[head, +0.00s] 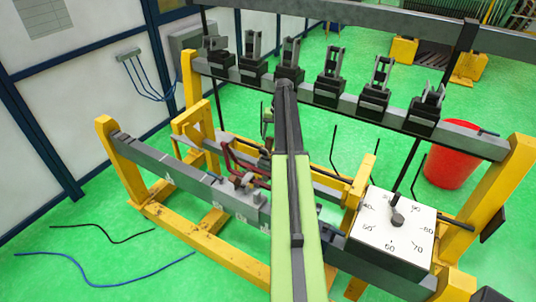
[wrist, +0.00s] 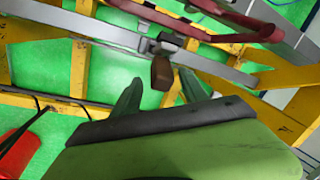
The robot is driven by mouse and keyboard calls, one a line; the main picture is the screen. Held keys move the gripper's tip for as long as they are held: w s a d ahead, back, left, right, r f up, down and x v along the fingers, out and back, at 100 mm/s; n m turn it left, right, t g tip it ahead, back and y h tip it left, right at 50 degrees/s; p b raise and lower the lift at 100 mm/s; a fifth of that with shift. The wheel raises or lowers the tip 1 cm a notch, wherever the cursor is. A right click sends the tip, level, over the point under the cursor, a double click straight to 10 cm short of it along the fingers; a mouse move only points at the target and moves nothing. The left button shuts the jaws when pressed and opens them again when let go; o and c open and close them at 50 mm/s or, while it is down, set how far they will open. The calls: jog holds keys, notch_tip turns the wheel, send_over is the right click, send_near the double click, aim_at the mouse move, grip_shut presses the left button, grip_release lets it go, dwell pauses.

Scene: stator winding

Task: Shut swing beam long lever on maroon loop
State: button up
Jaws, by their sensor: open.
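The maroon loop (head: 232,158) lies along the swing beam at the middle of the yellow frame in the head view. In the wrist view the loop (wrist: 205,15) crosses the top as a maroon band. A dark grey clamp (wrist: 166,42) sits on the beam below it, and a brown block-like lever end (wrist: 161,74) points toward me. My gripper (wrist: 160,82) is open, its two green fingers on either side of the brown end in the picture. I cannot tell whether they touch it. In the head view my arm hides most of the gripper.
A back beam (head: 345,104) carries several upright black clamps. A white dial box (head: 395,232) stands at the right front, and a red bucket (head: 452,155) at the right. It also shows in the wrist view (wrist: 18,145). Loose cables lie on the green floor at left.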

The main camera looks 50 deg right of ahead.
aim_at(271, 141)
jog(key=f, duration=0.1)
jog(key=f+b, duration=0.2)
jog(key=f, duration=0.1)
jog(key=shift+w+a, duration=0.25)
jog(key=shift+w, duration=0.05)
jog(key=shift+r, duration=0.1)
jog(key=c, duration=1)
grip_shut()
jog(key=shift+s, duration=0.15)
